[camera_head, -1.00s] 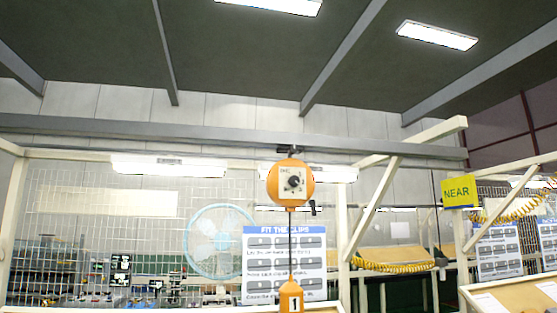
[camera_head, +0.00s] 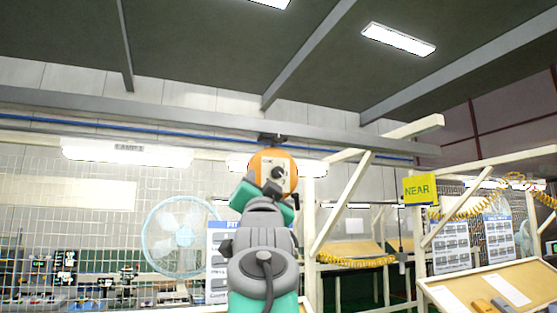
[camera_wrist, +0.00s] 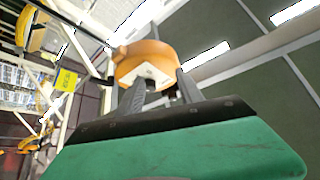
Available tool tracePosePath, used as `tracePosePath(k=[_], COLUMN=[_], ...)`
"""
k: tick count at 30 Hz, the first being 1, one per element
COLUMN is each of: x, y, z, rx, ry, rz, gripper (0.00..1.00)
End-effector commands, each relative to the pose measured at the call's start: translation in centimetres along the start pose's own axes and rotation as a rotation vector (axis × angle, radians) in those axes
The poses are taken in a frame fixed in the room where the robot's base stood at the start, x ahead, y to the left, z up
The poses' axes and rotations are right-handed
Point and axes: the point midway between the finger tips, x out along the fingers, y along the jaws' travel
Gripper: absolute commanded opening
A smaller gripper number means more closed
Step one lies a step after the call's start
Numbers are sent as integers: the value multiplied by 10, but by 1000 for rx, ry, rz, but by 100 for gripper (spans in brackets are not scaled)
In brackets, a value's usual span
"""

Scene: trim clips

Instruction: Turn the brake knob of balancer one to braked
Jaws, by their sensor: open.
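Balancer one is a round orange housing (camera_head: 270,162) hanging from the overhead rail, with a pale face plate. Its dark brake knob (camera_head: 279,173) shows at the middle of the plate, just above my gripper. My gripper (camera_head: 262,189) is raised in front of the housing's lower part. In the wrist view the orange housing (camera_wrist: 148,55) lies beyond my two grey fingers (camera_wrist: 159,80), which are apart with the pale plate between them. No contact with the knob can be made out. The knob's setting is too small to read. My arm hides the balancer's cable and lower orange part.
The grey rail (camera_head: 200,113) runs above the balancer. A pale diagonal brace (camera_head: 341,203) and a yellow NEAR sign (camera_head: 420,190) stand to the right. A fan (camera_head: 182,237) and an instruction board (camera_head: 219,262) are behind at left.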

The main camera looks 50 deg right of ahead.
Motion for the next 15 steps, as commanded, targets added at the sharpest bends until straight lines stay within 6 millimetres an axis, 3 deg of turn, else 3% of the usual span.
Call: tracePosePath(k=[1,4,8,15], x=[3,4,18,65], y=[0,-5,-9,-12], z=[-32,-68,-80,-88], rx=[1,8,11,11], ry=[73,158,175,171], rz=[-11,-34,-41,-40], gripper=[44,44,44,44])
